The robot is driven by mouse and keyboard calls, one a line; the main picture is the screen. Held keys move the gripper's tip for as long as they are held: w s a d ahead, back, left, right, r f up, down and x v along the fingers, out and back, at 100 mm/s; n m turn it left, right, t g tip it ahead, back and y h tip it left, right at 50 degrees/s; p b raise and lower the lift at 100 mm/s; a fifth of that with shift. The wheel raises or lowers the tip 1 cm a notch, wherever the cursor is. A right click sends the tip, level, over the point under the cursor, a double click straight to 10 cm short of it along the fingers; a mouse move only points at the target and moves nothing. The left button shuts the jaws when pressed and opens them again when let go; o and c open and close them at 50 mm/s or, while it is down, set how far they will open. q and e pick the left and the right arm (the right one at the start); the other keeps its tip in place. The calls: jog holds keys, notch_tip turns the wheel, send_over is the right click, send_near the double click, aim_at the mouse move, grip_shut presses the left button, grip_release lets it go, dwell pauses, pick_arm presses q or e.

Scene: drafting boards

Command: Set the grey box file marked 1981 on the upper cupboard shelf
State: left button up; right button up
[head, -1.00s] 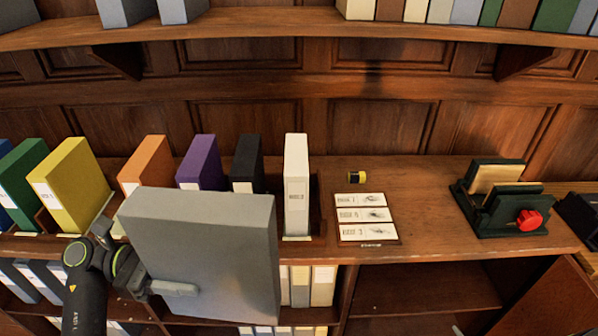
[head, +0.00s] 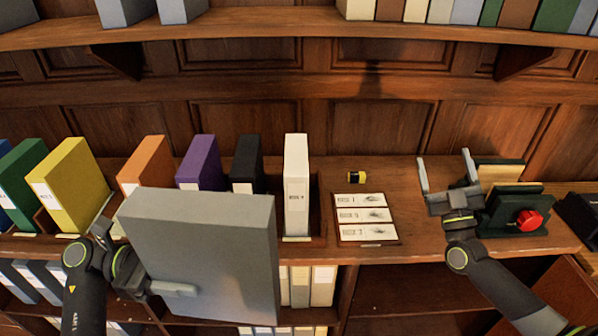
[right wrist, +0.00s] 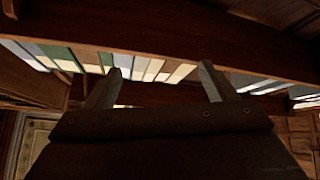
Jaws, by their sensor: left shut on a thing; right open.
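A large grey box file (head: 205,245) is held up in front of the desk in the head view. My left gripper (head: 180,289) is shut on it at its near face. No 1981 mark shows on the side facing me.
Coloured box files, such as a yellow one (head: 72,188) and a white one (head: 297,190), stand on the desk. A green rack with a red knob (head: 529,220) stands right.

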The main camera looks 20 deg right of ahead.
jog(key=w+a+r+n+g+y, duration=0.3)
jog(key=a+r+y, duration=0.4)
jog(key=a+y, duration=0.3)
jog(key=w+a+r+n+g+y, duration=0.2)
jog(key=w+a+r+g+y, duration=0.15)
jog(key=a+r+y, duration=0.7)
jog(key=s+a+n+g, duration=0.4)
jog(key=s+a+g, duration=0.35)
jog(key=a, duration=0.45)
jog(key=n+g+h, duration=0.2)
jog(key=g+h, duration=0.2)
jog(key=g, duration=0.2)
send_near(209, 204)
jog(key=shift+x, duration=4.65)
